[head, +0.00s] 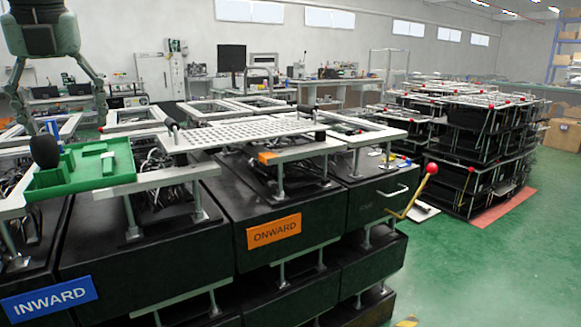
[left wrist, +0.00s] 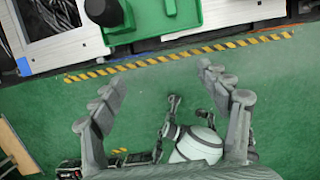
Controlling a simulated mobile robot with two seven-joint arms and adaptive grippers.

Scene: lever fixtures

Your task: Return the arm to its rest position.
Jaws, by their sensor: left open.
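In the left wrist view the same gripper (left wrist: 160,75) is open and empty over the green floor. A green fixture (head: 100,165) with a black knob (head: 44,150) sits on the bench frame, below the gripper in the head view. In the left wrist view the green fixture (left wrist: 185,18) and black knob (left wrist: 104,12) lie beyond the fingertips, apart from them. My right gripper is not in view.
Black cabinets carry a blue INWARD sign (head: 48,300) and an orange ONWARD sign (head: 274,232). A yellow lever with a red ball (head: 432,168) sticks out at their right side. More stacked black units (head: 480,145) stand behind. Green floor (head: 490,260) is open at right.

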